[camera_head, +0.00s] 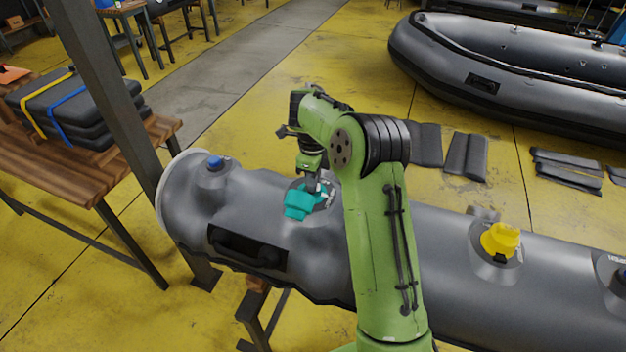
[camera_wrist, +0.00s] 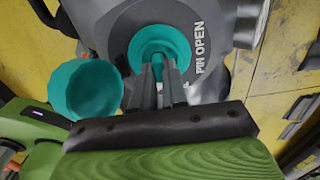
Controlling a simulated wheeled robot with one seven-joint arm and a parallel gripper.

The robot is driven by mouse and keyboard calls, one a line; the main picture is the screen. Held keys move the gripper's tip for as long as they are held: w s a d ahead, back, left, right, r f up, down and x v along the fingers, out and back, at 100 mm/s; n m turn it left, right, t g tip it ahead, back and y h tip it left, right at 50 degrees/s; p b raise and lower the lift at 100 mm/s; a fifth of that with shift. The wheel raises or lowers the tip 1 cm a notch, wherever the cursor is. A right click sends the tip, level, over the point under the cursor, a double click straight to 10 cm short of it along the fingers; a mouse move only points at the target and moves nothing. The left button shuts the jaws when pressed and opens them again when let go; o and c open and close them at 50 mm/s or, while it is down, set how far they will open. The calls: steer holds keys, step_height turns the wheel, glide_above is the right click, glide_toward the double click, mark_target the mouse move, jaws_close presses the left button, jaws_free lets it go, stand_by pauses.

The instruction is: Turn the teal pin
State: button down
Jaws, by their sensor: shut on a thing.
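The teal pin (camera_wrist: 157,50) sits in the middle of a teal ring (camera_wrist: 165,32) on a grey valve. The valve reads "PIN OPEN" in the wrist view. My gripper (camera_wrist: 158,72) is shut on the pin, and its fingers hide part of it. The open teal cap (camera_wrist: 86,90) hangs beside the valve on the left. In the head view my gripper (camera_head: 314,185) reaches down at the valve just behind the teal cap (camera_head: 298,204). The pin itself cannot be made out there.
The valve is on a grey inflatable tube (camera_head: 420,240), which also carries a blue-topped valve (camera_head: 215,163) and a yellow-capped valve (camera_head: 500,239). A dark post (camera_head: 100,90) and a wooden bench (camera_head: 90,180) stand at the left. A grey boat (camera_head: 490,75) lies behind on the yellow floor.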

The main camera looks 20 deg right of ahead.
steer(key=c, duration=1.2)
jaws_free()
steer(key=shift+o, duration=0.2)
step_height(320, 180, up, 16)
steer(key=p, duration=0.5)
